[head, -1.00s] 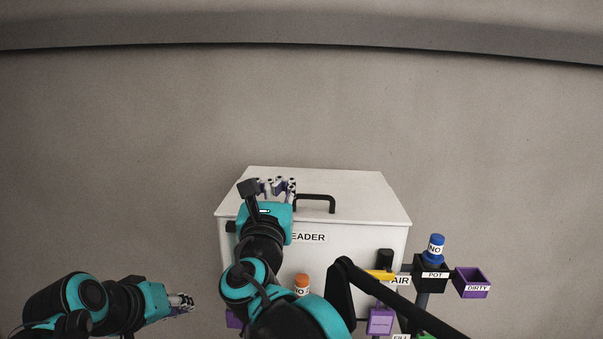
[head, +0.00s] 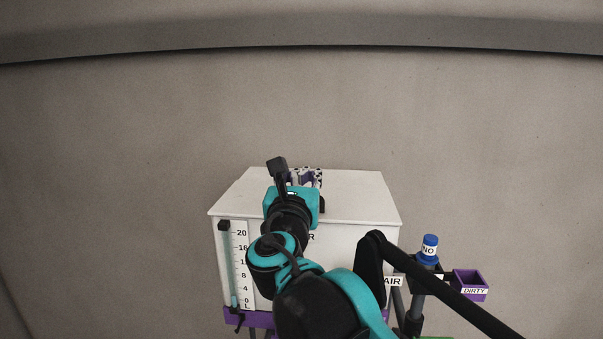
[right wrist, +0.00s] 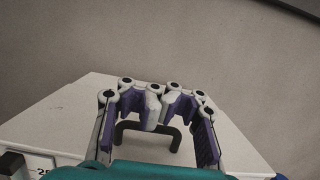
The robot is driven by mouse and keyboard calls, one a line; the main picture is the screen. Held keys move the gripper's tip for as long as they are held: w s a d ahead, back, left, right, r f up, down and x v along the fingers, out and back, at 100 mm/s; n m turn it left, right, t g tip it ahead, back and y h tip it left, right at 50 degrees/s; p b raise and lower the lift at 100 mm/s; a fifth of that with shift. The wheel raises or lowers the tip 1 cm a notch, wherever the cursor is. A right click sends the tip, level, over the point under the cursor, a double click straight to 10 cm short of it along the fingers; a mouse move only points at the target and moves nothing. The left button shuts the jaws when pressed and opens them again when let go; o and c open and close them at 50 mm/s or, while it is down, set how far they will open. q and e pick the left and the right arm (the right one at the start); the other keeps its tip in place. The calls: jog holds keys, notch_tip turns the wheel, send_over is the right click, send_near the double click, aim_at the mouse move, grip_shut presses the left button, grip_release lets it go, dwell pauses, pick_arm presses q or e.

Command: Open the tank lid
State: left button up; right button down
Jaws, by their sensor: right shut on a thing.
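The white tank (head: 345,250) stands in front of me, and its flat white lid (head: 365,200) lies closed on top. A black bar handle sits on the lid and shows in the right wrist view (right wrist: 174,138); my gripper hides most of it in the head view. My right gripper (head: 306,176) is over the lid at the handle. In the right wrist view its purple-padded fingers (right wrist: 163,110) are closed in around the middle of the handle, hiding where they touch it. My left gripper is out of view.
A level gauge (head: 236,265) with a number scale runs down the tank's front left. At the right are a blue-capped bottle (head: 429,248), a purple DIRTY bin (head: 470,284) and an AIR label (head: 393,282). Bare wall or floor surrounds the tank.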

jog(key=shift+w+a+r+g+y, duration=0.15)
jog(key=shift+r+g, duration=0.1)
jog(key=shift+r, duration=0.15)
jog(key=shift+w+a+r+g+y, duration=0.15)
jog(key=shift+r+g, duration=0.1)
jog(key=shift+r, duration=0.15)
jog(key=shift+w+d+r, duration=0.15)
jog(key=shift+d, duration=0.1)
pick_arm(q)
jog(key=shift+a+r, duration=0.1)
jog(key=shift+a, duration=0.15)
pick_arm(e)
jog(key=shift+w+r+g, duration=0.5)
jog(key=shift+w+r, duration=0.25)
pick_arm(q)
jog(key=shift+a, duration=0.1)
pick_arm(e)
jog(key=shift+a, duration=0.2)
jog(key=shift+d, duration=0.1)
